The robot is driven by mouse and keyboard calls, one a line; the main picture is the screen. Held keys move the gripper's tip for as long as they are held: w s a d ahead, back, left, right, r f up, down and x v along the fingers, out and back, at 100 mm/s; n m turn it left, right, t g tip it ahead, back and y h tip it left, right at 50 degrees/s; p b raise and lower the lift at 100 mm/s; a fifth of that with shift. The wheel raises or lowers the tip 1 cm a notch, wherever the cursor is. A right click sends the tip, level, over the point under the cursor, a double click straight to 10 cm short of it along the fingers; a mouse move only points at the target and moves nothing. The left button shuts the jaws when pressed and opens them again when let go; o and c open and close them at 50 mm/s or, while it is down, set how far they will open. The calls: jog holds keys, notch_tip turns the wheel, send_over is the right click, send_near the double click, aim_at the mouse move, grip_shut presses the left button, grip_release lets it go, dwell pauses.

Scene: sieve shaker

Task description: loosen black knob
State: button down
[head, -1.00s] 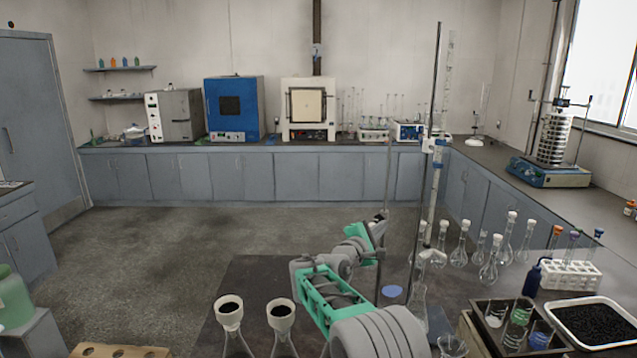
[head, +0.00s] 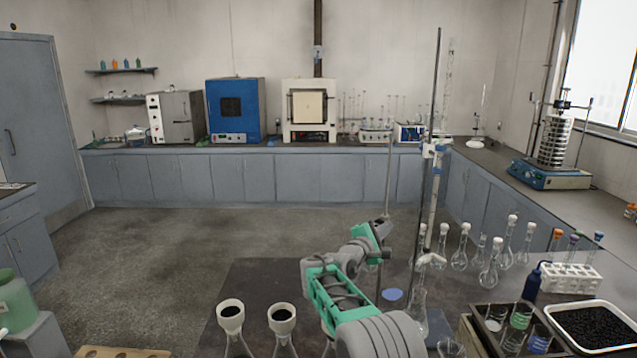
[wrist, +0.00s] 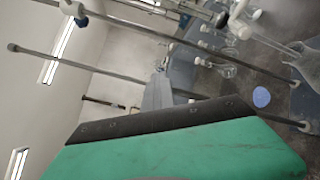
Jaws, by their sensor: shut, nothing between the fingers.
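The sieve shaker, with a blue base (head: 548,178) and a stack of metal sieves (head: 555,142), stands on the right-hand bench by the window. A small dark knob (head: 563,104) shows at the top of its clamp, between the upright rods. It is too small to make out in detail. My gripper (head: 384,222) is over the near table, well away from the shaker, shut and empty. It is small and partly mixed with the stand rods in the head view.
A burette stand (head: 432,150) with tall rods rises beside my arm. Several flasks (head: 490,262), a white tube rack (head: 570,278) and a tray of black granules (head: 593,327) crowd the right. Two funnel-topped flasks (head: 283,318) stand left. The floor (head: 160,245) beyond is open.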

jog(key=shift+w+a+r, duration=0.1)
jog(key=shift+a+r, duration=0.1)
jog(key=shift+r, duration=0.05)
jog(key=shift+a+r+p, duration=0.1)
jog(key=shift+p, duration=0.3)
jog(key=shift+d+r, duration=0.15)
jog(key=shift+d, duration=0.05)
jog(key=b+v, duration=0.1)
jog(key=v, duration=0.5)
jog(key=shift+d, duration=0.15)
jog(key=shift+r, duration=0.1)
